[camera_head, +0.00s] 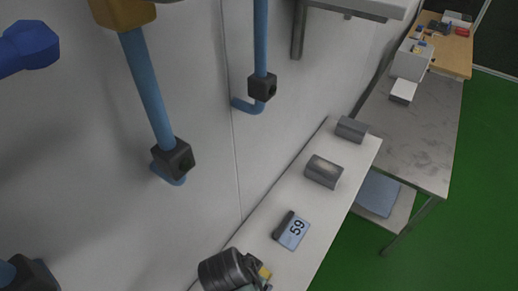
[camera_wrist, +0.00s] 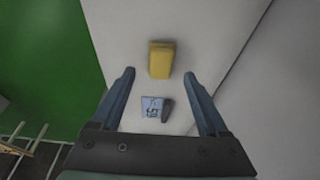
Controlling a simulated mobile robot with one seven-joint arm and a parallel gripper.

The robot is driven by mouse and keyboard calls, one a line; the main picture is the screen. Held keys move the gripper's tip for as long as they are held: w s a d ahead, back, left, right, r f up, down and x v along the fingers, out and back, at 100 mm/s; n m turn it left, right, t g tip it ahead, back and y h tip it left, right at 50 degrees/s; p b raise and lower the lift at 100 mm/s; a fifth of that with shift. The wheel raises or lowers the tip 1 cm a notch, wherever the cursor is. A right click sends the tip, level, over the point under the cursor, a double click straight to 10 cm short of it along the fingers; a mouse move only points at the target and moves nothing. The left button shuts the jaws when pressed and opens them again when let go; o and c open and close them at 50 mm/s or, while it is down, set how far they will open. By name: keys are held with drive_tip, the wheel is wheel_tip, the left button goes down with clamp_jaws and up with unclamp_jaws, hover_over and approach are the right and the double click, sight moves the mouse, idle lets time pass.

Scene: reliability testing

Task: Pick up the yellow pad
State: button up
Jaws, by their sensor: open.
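The yellow pad (camera_wrist: 161,60) is a small yellow block on the white shelf, seen from above in the wrist view, at the top centre. My gripper (camera_wrist: 159,75) is open and empty above the shelf. Its two fingers point toward the pad, one on each side of its line, with the pad just past the tips in the picture. The height gap cannot be told. In the head view a small yellow patch (camera_head: 265,272), likely the pad, shows at the bottom beside the dark end of my arm, which hides most of it.
A tag marked 59 (camera_head: 292,231) with a dark holder lies on the white shelf (camera_head: 262,221); the tag also shows between my fingers (camera_wrist: 152,107). Two grey curved blocks (camera_head: 323,171) (camera_head: 351,129) stand farther along. A wall with blue pipes (camera_head: 148,90) borders the shelf.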

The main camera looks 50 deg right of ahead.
drive_tip(key=x, duration=0.1)
drive_tip(key=p+x, duration=0.1)
drive_tip(key=x, duration=0.1)
drive_tip(key=shift+d, duration=0.3)
drive_tip(key=shift+w+d+f, duration=0.1)
drive_tip(key=shift+d+f, duration=0.05)
drive_tip(key=shift+f, duration=0.5)
clamp_jaws()
